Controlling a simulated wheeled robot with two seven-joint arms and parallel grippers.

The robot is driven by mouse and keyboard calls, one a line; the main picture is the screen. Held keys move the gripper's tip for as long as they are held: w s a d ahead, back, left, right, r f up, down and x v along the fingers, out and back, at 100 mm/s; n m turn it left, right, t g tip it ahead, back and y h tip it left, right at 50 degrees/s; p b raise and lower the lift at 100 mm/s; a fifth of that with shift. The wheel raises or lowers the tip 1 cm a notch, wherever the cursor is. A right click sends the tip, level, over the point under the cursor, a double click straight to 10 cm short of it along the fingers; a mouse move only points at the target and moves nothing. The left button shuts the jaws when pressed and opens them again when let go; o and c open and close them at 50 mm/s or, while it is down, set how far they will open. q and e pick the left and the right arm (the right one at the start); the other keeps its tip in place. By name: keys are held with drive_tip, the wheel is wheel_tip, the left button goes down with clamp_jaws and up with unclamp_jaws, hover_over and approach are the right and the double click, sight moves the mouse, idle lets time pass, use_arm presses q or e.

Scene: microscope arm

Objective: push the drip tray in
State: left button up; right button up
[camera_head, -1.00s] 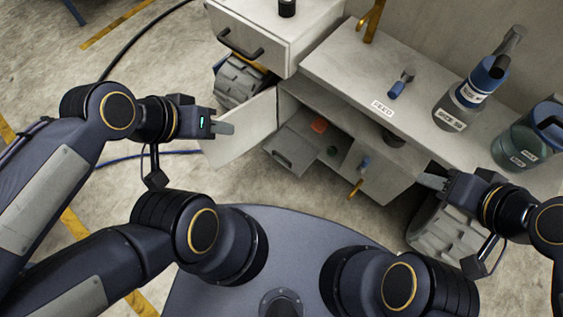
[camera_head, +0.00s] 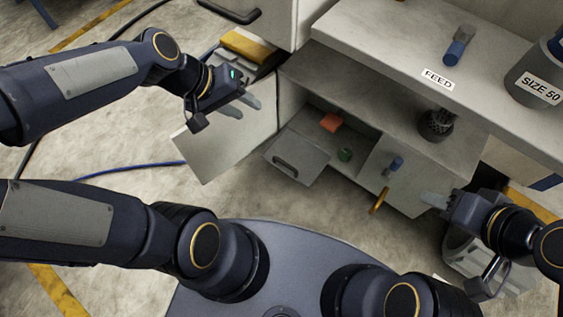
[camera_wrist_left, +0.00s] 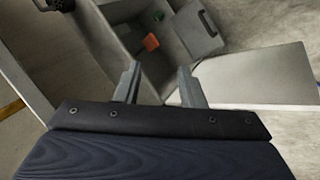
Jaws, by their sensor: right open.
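What I take to be the drip tray is a grey panel with a dark handle (camera_head: 297,160), sticking out low at the front of the open cabinet. It also shows at the top of the left wrist view (camera_wrist_left: 196,36). My left gripper (camera_head: 238,104) is open and empty, its fingers apart, above and left of the tray near the open door (camera_head: 225,145). Its fingers also show in the left wrist view (camera_wrist_left: 159,86). My right gripper (camera_head: 436,200) is open beside the cabinet's right front panel, apart from the tray. Whether it touches that panel is unclear.
Inside the cabinet are an orange block (camera_head: 330,122) and a green round part (camera_head: 345,155). A yellow handle (camera_head: 379,201) and a blue knob (camera_head: 396,163) stick out at right. A counter marked FEED (camera_head: 437,79) overhangs it. Floor in front is clear.

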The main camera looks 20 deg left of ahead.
use_arm(q)
drive_tip(key=w+f+n+g, duration=0.1)
drive_tip(key=w+f+n, duration=0.2)
drive_tip(key=w+f, duration=0.5)
drive_tip(key=n+g, duration=0.3)
drive_tip(key=n, duration=0.3)
hover_over(284, 162)
drive_tip(key=a, duration=0.4)
wheel_tip(284, 162, down, 28)
drive_tip(key=shift+y, duration=0.3)
drive_tip(key=b+x, duration=0.1)
drive_tip(key=x, duration=0.3)
drive_tip(key=b+x, duration=0.1)
drive_tip(key=x, duration=0.2)
drive_tip(key=shift+s+a+f+b, duration=0.2)
drive_tip(key=shift+s+a+b, duration=0.05)
drive_tip(key=shift+b, duration=0.1)
drive_tip(key=shift+d+f, duration=0.35)
drive_tip(key=shift+f, duration=0.25)
drive_tip(key=shift+c, duration=0.5)
clamp_jaws()
